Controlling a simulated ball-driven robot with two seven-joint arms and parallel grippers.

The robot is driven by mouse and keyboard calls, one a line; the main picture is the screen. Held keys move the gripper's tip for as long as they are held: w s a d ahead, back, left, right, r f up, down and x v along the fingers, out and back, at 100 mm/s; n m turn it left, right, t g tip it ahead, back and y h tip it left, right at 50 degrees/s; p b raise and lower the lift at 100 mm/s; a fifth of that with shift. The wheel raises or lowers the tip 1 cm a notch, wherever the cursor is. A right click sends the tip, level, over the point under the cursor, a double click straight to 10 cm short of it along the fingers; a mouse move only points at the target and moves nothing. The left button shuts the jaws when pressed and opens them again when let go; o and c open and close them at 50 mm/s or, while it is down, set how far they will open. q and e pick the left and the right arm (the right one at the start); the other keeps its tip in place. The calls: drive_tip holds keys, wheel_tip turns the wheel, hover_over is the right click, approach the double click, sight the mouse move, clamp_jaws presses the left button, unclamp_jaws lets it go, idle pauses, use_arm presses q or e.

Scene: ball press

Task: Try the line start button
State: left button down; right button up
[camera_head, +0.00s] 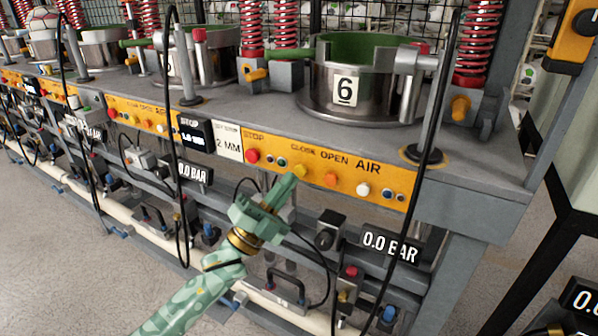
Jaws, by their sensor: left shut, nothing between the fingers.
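My left gripper (287,185) is pale green, shut and empty. Its arm comes up from the bottom left. The fingertips overlap the lower edge of the orange control panel (380,177) in the picture, just below the yellow button (300,171) by the word CLOSE. I cannot tell whether they touch the panel. The panel also has a red button (252,156) under STOP, an orange button (331,179) by OPEN and a white button (363,189) by AIR. I see no label reading line start. My right gripper is not in view.
Above the panel stands a steel pot marked 6 (320,90) with a green inside. A black cable (406,222) hangs in front of the panel's right end. A 0.0 BAR display (391,247) sits below. An orange box with a black knob (585,22) is at top right.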

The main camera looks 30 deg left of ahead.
use_arm(q)
drive_tip(key=shift+w, duration=0.15)
drive_tip(key=shift+w, duration=0.25)
drive_tip(key=shift+w, duration=0.45)
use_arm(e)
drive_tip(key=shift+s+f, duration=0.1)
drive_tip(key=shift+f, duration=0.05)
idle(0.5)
use_arm(q)
drive_tip(key=shift+s, duration=0.1)
drive_tip(key=shift+s+p, duration=0.3)
drive_tip(key=shift+s, duration=0.45)
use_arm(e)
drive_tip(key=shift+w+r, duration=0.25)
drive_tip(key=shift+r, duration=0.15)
use_arm(q)
drive_tip(key=shift+s, duration=0.1)
